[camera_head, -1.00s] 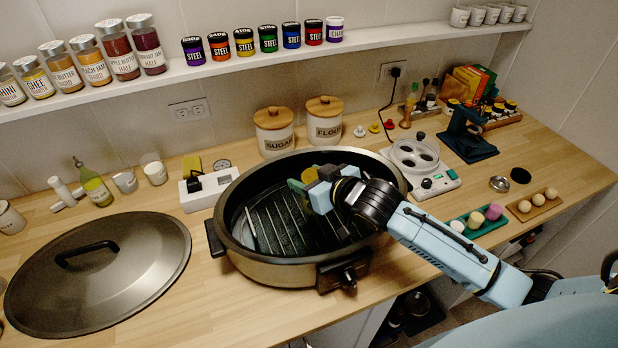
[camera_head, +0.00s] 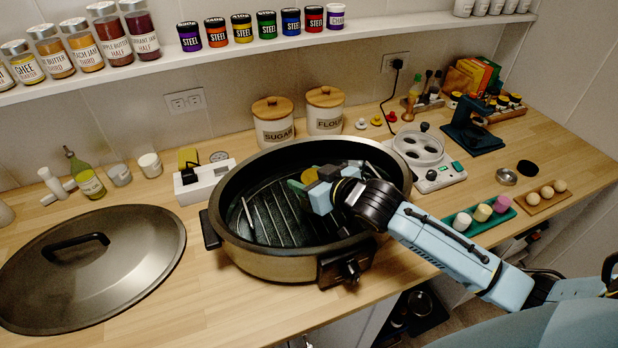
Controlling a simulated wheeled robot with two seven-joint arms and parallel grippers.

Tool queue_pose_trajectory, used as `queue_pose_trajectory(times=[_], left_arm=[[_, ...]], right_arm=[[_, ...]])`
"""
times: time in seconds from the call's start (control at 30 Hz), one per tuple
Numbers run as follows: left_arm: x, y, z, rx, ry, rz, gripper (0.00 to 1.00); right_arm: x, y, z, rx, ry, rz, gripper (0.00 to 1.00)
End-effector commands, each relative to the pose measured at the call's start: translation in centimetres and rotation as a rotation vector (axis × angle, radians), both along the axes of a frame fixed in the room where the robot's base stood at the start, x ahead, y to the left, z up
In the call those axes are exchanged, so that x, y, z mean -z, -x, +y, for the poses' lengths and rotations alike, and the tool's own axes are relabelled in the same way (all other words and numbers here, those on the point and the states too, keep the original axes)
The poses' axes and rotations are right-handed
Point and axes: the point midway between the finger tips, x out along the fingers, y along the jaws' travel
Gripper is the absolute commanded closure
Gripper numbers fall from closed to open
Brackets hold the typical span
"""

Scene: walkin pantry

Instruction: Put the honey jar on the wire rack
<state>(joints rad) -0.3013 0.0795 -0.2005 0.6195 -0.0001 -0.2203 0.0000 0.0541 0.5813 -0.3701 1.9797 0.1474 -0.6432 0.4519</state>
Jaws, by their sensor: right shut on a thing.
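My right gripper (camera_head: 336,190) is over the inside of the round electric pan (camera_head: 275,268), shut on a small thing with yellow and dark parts. I take it for the honey jar (camera_head: 309,175); the fingers hide most of it, and its label does not show. A rack of dark parallel bars (camera_head: 280,214) lies in the pan, below and left of the gripper; it looks like the wire rack. I cannot tell whether the held thing touches it. My left gripper is not in view.
The pan's high rim surrounds the rack. Its large lid (camera_head: 95,285) lies on the counter at left. Sugar (camera_head: 273,128) and flour (camera_head: 325,115) canisters stand behind. A white cooker (camera_head: 425,165) stands right of the pan. Jars line the shelf (camera_head: 400,25) above.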

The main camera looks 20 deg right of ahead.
Motion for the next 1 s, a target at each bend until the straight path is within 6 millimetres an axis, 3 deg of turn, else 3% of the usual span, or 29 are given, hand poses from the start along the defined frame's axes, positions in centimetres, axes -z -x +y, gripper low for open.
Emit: queue_pose_trajectory(times=[0.47, 0.5, 0.6, 0.7, 1.0], left_arm=[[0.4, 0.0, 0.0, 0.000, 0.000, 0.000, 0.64], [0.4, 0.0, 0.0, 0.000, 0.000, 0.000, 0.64], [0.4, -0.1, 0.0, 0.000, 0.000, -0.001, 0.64], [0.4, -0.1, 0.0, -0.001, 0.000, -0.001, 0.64], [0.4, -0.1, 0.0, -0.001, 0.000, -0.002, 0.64]], right_arm=[[0.8, 0.0, 0.0, 0.000, -0.001, -0.004, 0.92], [0.9, 0.0, 0.0, 0.000, -0.001, -0.004, 0.47], [0.8, 0.0, 0.0, 0.000, -0.001, -0.004, 0.34], [0.9, 0.0, 0.0, 0.000, -0.001, -0.002, 0.23], [0.8, 0.0, 0.0, 0.000, 0.001, 0.002, 0.23]])
